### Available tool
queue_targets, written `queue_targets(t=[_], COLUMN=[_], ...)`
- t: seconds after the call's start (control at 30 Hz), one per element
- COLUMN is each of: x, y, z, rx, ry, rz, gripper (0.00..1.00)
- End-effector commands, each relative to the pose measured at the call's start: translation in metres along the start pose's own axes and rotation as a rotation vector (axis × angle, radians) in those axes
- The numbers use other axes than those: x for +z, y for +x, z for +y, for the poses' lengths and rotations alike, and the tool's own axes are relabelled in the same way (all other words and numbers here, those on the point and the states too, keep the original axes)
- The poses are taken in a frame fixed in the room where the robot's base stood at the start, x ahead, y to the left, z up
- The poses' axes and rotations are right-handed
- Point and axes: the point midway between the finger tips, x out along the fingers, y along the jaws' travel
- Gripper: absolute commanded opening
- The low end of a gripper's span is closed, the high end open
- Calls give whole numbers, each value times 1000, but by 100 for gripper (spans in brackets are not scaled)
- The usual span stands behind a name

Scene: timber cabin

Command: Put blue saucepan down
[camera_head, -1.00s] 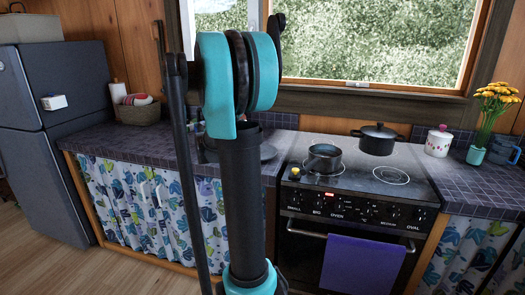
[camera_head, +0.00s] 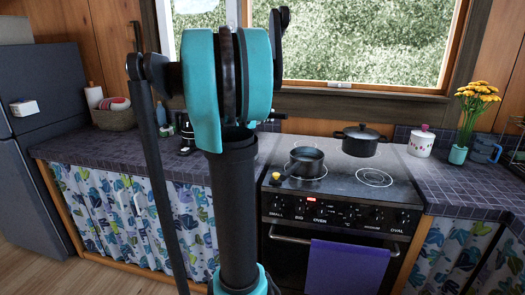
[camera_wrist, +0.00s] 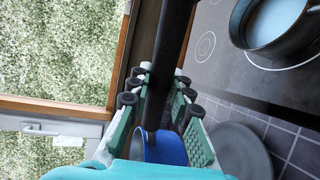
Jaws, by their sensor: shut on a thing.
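In the wrist view, my gripper (camera_wrist: 160,110) has its green-padded fingers closed around a long dark handle. Part of the blue saucepan (camera_wrist: 168,148) shows just beyond the fingers; the rest of it is hidden by the gripper. It appears to be held above the tiled counter, near a round grey plate (camera_wrist: 240,148); I cannot tell the gap. In the head view, my arm hides the gripper and the saucepan's body.
A dark saucepan (camera_head: 306,161) and a lidded black pot (camera_head: 360,140) stand on the stove (camera_head: 340,185). A white canister (camera_head: 421,142) and yellow flowers (camera_head: 474,92) stand right of it. A basket (camera_head: 115,118) is on the left counter (camera_head: 80,148). A window rises behind.

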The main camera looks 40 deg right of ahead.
Motion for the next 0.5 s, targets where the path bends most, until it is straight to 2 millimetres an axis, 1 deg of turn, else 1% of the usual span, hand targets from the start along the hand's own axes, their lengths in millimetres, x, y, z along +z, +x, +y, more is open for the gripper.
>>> queue_targets(t=[0.03,0.3,0.4,0.5], x=[-2,-9,-11,-12], y=[3,14,17,19], z=[-11,-68,-86,-97], rx=[0,0,0,1], ry=[1,1,1,1], rz=[0,1,1,1], gripper=[0,0,0,0])
